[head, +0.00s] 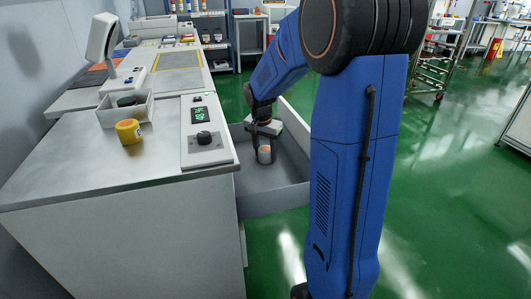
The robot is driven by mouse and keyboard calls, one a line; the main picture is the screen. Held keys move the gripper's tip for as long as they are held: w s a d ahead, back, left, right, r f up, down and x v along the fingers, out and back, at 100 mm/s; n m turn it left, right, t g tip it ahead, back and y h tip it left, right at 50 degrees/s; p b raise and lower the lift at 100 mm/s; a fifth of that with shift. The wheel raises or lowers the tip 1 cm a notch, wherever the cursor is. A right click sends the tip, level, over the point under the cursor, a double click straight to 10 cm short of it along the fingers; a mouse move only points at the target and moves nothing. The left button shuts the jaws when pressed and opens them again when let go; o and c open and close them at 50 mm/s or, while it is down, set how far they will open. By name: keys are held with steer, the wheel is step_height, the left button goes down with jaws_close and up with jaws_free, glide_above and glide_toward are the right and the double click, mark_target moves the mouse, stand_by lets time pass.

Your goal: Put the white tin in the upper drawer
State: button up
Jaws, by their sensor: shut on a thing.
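The white tin (264,156) is small and shows a pinkish-orange top. My gripper (263,146) points down over the open drawer and is shut on the tin, with its fingers on either side of it. The upper drawer (272,202) is pulled out from the right side of the white cabinet, and its grey inside looks empty apart from the tin. The tin is within the drawer's walls in this view; I cannot tell whether it touches the drawer floor. My blue arm hides the drawer's right front part.
A yellow tape roll or tin (129,131) stands on the steel worktop (75,166), beside a white bin (125,109). A control panel (204,138) with a black knob lies along the worktop's edge above the drawer. Green floor (440,190) is clear on the right.

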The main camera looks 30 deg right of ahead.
mark_target(263, 152)
steer(key=shift+f, duration=0.1)
steer(key=o, duration=1.1)
step_height(263, 152, up, 12)
steer(key=a, duration=0.2)
steer(key=s+a+n+t, duration=0.1)
steer(key=s+a+n, duration=0.2)
steer(key=s, duration=0.4)
steer(key=s+a+r+n+t, duration=0.1)
steer(key=s+a+n, duration=0.2)
steer(key=s, duration=0.5)
steer(key=s+a+n+t+y, duration=0.1)
steer(key=s+a+n, duration=0.1)
steer(key=s+a, duration=0.3)
steer(key=shift+s+a+r+n, duration=0.1)
steer(key=shift+s+a+n, duration=0.1)
steer(key=shift+s, duration=0.45)
steer(key=shift+s+a+r+n, duration=0.1)
steer(key=shift+s+n, duration=0.1)
steer(key=shift+s, duration=0.4)
steer(key=s+a+f+n+t, duration=0.1)
steer(key=s+a+f+n, duration=0.1)
steer(key=s, duration=0.5)
steer(key=shift+s+a+f+n+y, duration=0.25)
steer(key=shift+s+f+n+y, duration=0.1)
steer(key=shift+f+n, duration=0.45)
